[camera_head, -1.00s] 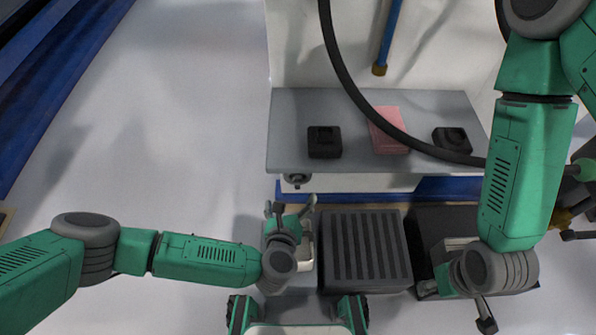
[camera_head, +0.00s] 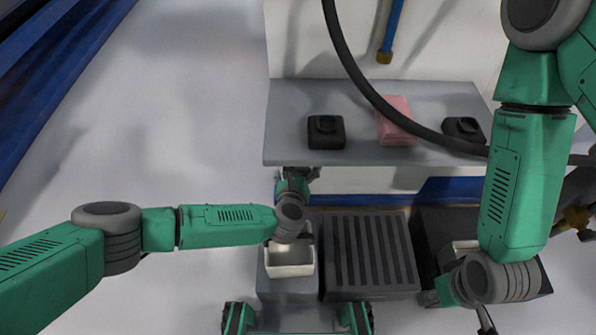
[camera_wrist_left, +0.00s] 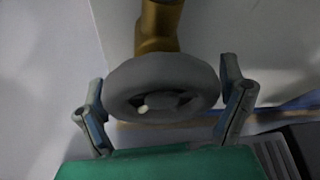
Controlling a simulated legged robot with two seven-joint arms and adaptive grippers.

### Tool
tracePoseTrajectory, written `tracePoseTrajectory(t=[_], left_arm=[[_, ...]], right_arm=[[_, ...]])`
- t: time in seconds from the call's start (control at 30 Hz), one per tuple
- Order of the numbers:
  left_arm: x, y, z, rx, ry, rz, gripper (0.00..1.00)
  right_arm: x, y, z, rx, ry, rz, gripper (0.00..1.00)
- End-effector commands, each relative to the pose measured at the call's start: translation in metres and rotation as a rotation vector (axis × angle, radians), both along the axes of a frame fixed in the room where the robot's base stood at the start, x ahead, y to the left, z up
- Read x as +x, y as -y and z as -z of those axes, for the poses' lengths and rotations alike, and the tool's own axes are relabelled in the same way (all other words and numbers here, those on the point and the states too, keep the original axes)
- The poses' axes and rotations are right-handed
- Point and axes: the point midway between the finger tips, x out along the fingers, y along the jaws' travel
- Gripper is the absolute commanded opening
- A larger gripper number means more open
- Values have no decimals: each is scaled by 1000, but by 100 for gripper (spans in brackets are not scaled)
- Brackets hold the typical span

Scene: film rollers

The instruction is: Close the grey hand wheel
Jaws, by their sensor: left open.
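The grey hand wheel (camera_wrist_left: 162,88) fills the middle of the left wrist view, mounted on a brass-coloured stem (camera_wrist_left: 160,28). My left gripper (camera_wrist_left: 163,82) is open, with one finger on each side of the wheel's rim. Small gaps seem to show, but I cannot tell whether either finger touches. In the head view my left gripper (camera_head: 297,174) is at the front edge of the grey table, and the wheel is hidden there. My right gripper (camera_head: 485,320) is at the bottom right, mostly cut off by the picture edge.
The grey table (camera_head: 290,120) holds two black blocks (camera_head: 326,132) (camera_head: 464,130) and a pink block (camera_head: 396,122). A black hose (camera_head: 372,95) crosses above it. Below are a white bin (camera_head: 290,268) and a dark ribbed box (camera_head: 370,255). The floor at left is clear.

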Motion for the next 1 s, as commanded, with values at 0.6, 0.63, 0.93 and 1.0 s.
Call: tracePoseTrajectory(t=[0.6,0.63,0.93,1.0], left_arm=[[1,-1,-1,3,3,-1,44],[1,-1,-1,4,3,0,44],[1,-2,-2,15,5,-2,43],[2,-2,-2,22,5,-1,43]], right_arm=[[0,0,-1,0,0,0,40],[0,0,-1,0,0,0,40],[0,0,-1,0,0,0,40],[0,0,-1,0,0,0,40]])
